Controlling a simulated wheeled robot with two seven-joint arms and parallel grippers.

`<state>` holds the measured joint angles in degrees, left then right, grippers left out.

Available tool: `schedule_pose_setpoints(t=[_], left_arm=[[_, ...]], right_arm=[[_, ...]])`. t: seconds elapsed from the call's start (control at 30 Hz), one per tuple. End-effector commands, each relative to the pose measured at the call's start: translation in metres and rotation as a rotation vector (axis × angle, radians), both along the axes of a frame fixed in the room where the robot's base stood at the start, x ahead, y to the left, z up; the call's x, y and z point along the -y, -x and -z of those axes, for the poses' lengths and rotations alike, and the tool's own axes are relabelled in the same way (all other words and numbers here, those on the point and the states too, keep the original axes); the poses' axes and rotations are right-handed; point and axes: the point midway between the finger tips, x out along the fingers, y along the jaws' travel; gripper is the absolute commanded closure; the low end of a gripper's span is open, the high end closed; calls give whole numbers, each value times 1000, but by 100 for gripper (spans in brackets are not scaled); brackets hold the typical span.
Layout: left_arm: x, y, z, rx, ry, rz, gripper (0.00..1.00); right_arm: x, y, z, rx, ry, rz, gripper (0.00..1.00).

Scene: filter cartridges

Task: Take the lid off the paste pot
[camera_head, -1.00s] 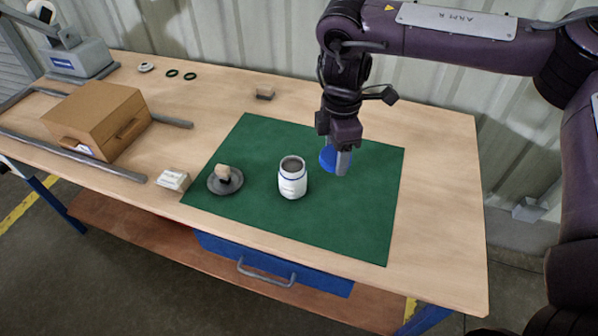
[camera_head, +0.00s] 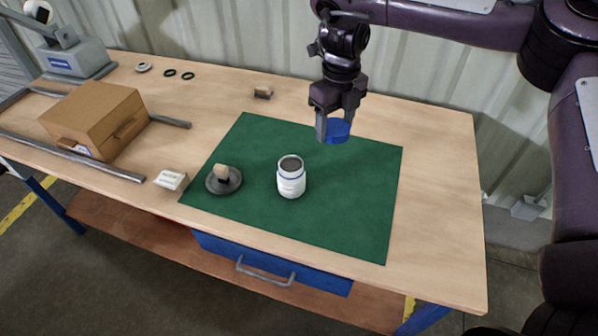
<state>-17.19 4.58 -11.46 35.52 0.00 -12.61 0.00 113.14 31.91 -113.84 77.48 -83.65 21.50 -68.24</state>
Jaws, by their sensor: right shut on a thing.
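The white paste pot (camera_head: 291,180) with a blue band stands upright and open on the green mat (camera_head: 340,220); its dark grey contents show at the top. My right gripper (camera_head: 334,130) is shut on the blue lid (camera_head: 337,131). It holds the lid behind and to the right of the pot, apart from it, over the far part of the mat. Whether the lid touches the mat is hard to tell, but it looks raised. My left gripper is not in view.
A grey dish (camera_head: 223,181) with a brush-like thing stands left of the pot. The mat's right side is clear.

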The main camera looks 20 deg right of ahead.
Motion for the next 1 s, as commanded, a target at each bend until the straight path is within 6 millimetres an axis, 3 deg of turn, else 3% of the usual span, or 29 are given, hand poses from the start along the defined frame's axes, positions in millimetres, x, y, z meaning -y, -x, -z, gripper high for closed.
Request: schedule_pose_setpoints(t=[0.27,0.5,0.8,1.0], left_arm=[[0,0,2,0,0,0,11],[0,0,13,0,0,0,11],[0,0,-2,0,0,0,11],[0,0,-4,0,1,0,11]], right_arm=[[2,-4,3,1,-1,-204,69],[2,-3,60,-5,-4,-212,69],[2,-4,130,-2,1,-210,69],[2,-4,153,1,0,-211,69]])
